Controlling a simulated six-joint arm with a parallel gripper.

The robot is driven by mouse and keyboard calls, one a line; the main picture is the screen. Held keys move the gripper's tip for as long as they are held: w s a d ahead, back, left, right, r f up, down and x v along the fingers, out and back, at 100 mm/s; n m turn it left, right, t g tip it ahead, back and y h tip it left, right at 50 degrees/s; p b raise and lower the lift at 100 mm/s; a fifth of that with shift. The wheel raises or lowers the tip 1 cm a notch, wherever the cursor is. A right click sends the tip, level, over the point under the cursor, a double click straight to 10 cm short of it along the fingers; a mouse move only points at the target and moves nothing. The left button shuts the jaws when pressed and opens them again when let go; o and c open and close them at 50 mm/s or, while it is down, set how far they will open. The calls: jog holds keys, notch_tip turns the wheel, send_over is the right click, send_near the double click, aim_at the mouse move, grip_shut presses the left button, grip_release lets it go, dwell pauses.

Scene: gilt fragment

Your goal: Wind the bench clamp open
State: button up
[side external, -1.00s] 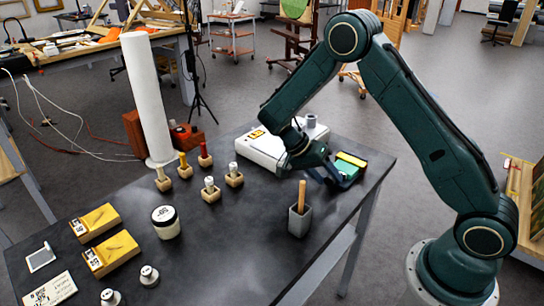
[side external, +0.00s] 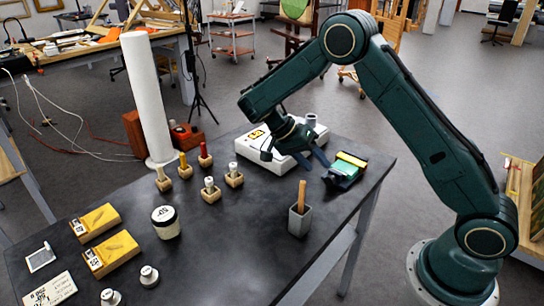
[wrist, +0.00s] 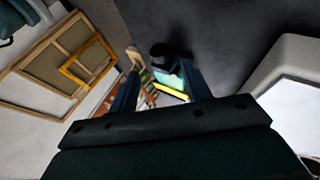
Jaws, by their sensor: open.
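A small dark fixture with teal and yellow parts (side external: 346,168) sits near the table's right edge. It may be the bench clamp; I cannot make out a clamp screw or handle for sure. It also shows between my fingers in the wrist view (wrist: 172,84), with a dark rounded part beyond. My gripper (side external: 296,160) is open, its two blue fingers spread, and hangs left of the fixture, in front of the white box. Nothing shows held in it. In the wrist view my gripper (wrist: 161,78) points towards the fixture.
A white box (side external: 258,147) stands just behind my gripper. A grey holder with a wooden stick (side external: 299,221) stands in front. Small wooden blocks with coloured tops (side external: 210,192), a lidded jar (side external: 165,222) and yellow boxes (side external: 110,255) lie left. The dark tabletop's front middle is clear.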

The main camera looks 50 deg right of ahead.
jog(key=shift+v, duration=0.85)
jog(key=s+r+n+t+y, duration=0.2)
jog(key=s+r+n+t, duration=0.5)
jog(key=r, duration=0.8)
jog(key=s+a+r+n+t+y, duration=0.1)
jog(key=s+a+n+t, duration=0.1)
jog(key=s+a+n, duration=0.2)
jog(key=s+a+r+n+t+y, duration=0.1)
jog(key=s+a+n+t, duration=0.2)
jog(key=s, duration=0.7)
jog(key=n, duration=0.2)
jog(key=shift+s+a+r+n+y, duration=0.3)
jog(key=shift+s+a+y, duration=0.05)
jog(key=shift+s+y, duration=0.05)
